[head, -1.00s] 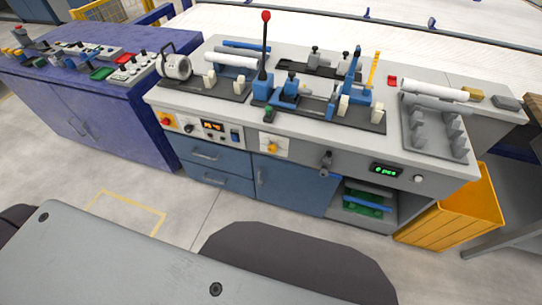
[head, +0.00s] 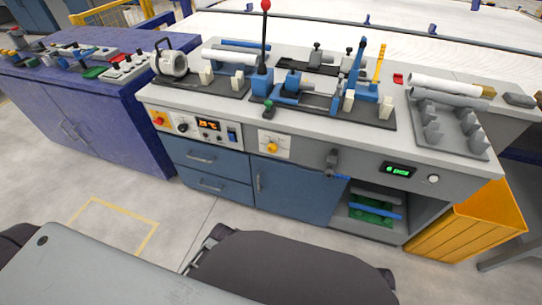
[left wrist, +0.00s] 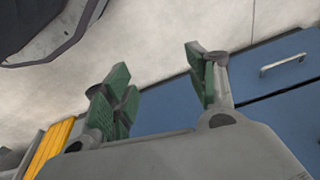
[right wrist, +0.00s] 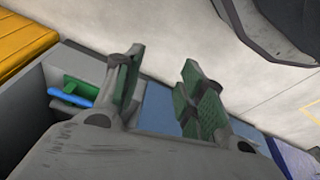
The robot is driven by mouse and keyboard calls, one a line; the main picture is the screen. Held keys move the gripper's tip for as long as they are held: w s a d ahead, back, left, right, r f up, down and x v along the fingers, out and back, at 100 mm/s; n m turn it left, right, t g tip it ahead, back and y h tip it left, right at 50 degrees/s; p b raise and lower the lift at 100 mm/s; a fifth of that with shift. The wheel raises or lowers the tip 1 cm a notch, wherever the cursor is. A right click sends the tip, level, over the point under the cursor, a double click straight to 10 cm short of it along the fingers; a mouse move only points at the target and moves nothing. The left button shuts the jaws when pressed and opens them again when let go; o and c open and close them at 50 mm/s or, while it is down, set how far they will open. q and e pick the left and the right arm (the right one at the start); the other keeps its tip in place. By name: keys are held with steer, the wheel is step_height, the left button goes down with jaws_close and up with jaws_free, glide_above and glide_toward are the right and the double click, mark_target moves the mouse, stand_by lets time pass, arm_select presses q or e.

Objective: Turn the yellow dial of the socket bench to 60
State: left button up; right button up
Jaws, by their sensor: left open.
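The yellow dial (head: 272,147) sits on a white plate on the front of the socket bench (head: 350,150), just below the worktop edge. Its setting is too small to read. My left gripper (left wrist: 160,88) is open and empty in the left wrist view, over the floor and the blue cabinet fronts. My right gripper (right wrist: 163,86) is open and empty in the right wrist view, also in front of the bench's lower part. Neither gripper touches the dial. In the head view I cannot make out either gripper's fingers clearly.
Left of the dial are a control panel with an orange display (head: 208,125) and a red knob (head: 159,119). A grey clamp (head: 331,162) juts out to its right. A red-topped lever (head: 265,50) stands above. A yellow bin (head: 470,222) is at right.

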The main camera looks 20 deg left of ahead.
steer(key=w+b+v, duration=0.1)
steer(key=b+v, duration=0.4)
steer(key=b, duration=0.6)
arm_select(q)
steer(key=w+d+r+n+t+b, duration=0.1)
steer(key=w+d+r+t+b, duration=0.2)
steer(key=w+r+t, duration=1.2)
steer(key=shift+w+r+n, duration=0.3)
steer(key=shift+w+r, duration=1.5)
steer(key=shift+r, duration=2)
arm_select(e)
steer(key=a+f+t+y, duration=0.3)
steer(key=a+f, duration=0.3)
steer(key=a, duration=0.2)
steer(key=shift+s+a+y, duration=0.2)
steer(key=shift+a+y, duration=0.1)
arm_select(q)
steer(key=shift+w, duration=0.15)
arm_select(e)
steer(key=shift+f, duration=0.25)
